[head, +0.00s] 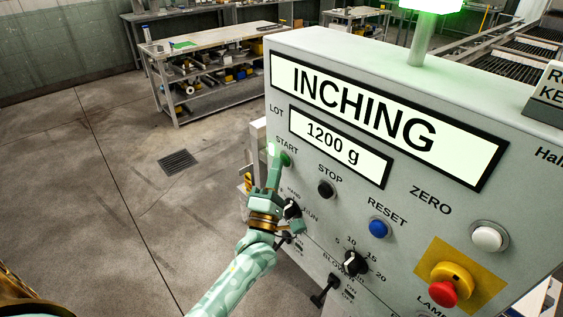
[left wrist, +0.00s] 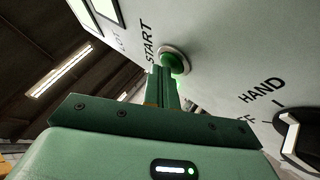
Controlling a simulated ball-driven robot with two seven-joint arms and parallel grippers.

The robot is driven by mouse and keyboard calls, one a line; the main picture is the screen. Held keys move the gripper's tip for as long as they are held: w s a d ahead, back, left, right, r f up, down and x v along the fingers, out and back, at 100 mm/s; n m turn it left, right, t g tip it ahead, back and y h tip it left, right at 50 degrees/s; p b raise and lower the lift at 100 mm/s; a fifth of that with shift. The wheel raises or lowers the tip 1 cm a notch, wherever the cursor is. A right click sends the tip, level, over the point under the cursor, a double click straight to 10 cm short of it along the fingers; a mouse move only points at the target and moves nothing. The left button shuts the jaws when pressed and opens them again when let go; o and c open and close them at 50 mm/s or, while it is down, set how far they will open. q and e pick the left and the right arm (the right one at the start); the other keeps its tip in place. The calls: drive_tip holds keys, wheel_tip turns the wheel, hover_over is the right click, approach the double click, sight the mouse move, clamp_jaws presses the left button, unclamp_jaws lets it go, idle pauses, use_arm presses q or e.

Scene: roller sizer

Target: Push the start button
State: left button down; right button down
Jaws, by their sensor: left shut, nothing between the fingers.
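The green start button (head: 287,158) sits under the word START on the grey control panel (head: 400,210). It also shows in the left wrist view (left wrist: 177,60), with a pale ring around it. My left gripper (head: 272,154) is shut and empty. Its fingertips are at the button, and in the left wrist view they overlap its lower left part. I cannot tell whether they press it. The display (head: 350,106) reads INCHING, and the smaller display (head: 337,146) reads 1200 g. My right gripper is out of view.
Close by on the panel are a black stop button (head: 326,189), a blue reset button (head: 378,228), a white zero button (head: 488,238) and a red emergency button (head: 443,292). A green lamp (head: 432,4) glows on top.

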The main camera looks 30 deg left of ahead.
use_arm(q)
drive_tip(key=shift+s, duration=0.1)
drive_tip(key=shift+s+a+p, duration=0.35)
drive_tip(key=shift+s+p, duration=0.1)
drive_tip(key=shift+s, duration=0.3)
drive_tip(key=s, duration=0.1)
drive_tip(key=s+a+p, duration=0.1)
drive_tip(key=s, duration=0.1)
drive_tip(key=s+a+p, duration=0.1)
drive_tip(key=shift+s, duration=0.3)
idle(0.9)
